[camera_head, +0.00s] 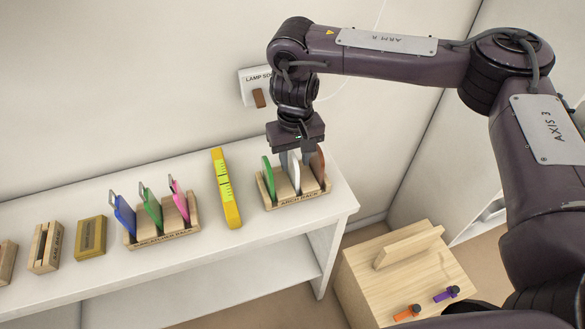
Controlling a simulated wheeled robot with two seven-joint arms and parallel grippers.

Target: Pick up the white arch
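The white arch (295,174) stands upright in the middle slot of the wooden arch rack (296,203), at the right end of the white shelf. A green arch (268,178) stands left of it and a brown arch (318,166) right of it. My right gripper (295,160) points down over the rack, its grey fingers on either side of the white arch's upper part. I cannot tell whether the fingers press on it or stand slightly apart. The gripper hides the arch's top. My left gripper is not in view.
A yellow level (226,188) lies left of the arch rack. Farther left are another rack (165,237) with blue, green and pink pieces, a yellow block (91,237) and wooden holders (46,247). A wooden stand (405,275) is at lower right. A wall is behind the shelf.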

